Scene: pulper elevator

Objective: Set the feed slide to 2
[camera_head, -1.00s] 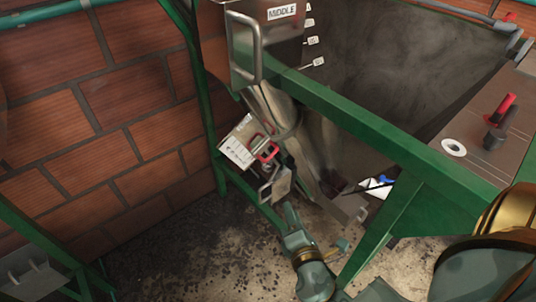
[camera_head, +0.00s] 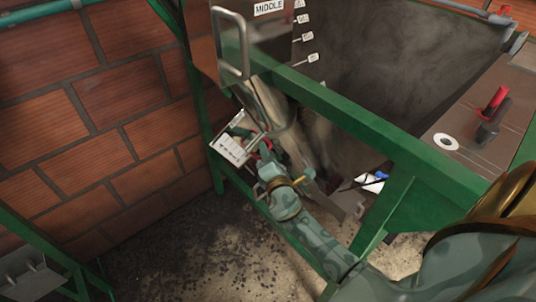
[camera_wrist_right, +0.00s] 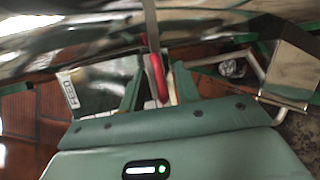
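The feed slide's red handle (camera_head: 266,149) is low on the machine beside the brick wall, partly hidden by my right gripper. A white scale plate (camera_head: 232,151) is left of it; its marks are too small to read. In the right wrist view the red handle (camera_wrist_right: 158,78) stands between the two green fingers of my right gripper (camera_wrist_right: 158,86), with gaps on both sides. The fingers are open around it, not visibly closed on it. A plate marked FEED (camera_wrist_right: 69,91) is left of the fingers. The slide's setting cannot be read. My left gripper is not in view.
A metal box labelled MIDDLE (camera_head: 268,8) with a bar handle (camera_head: 232,45) is above. A green frame beam (camera_head: 330,105) crosses over my right forearm's side. A panel with a red lever (camera_head: 495,100) is at right. Dark floor lies below.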

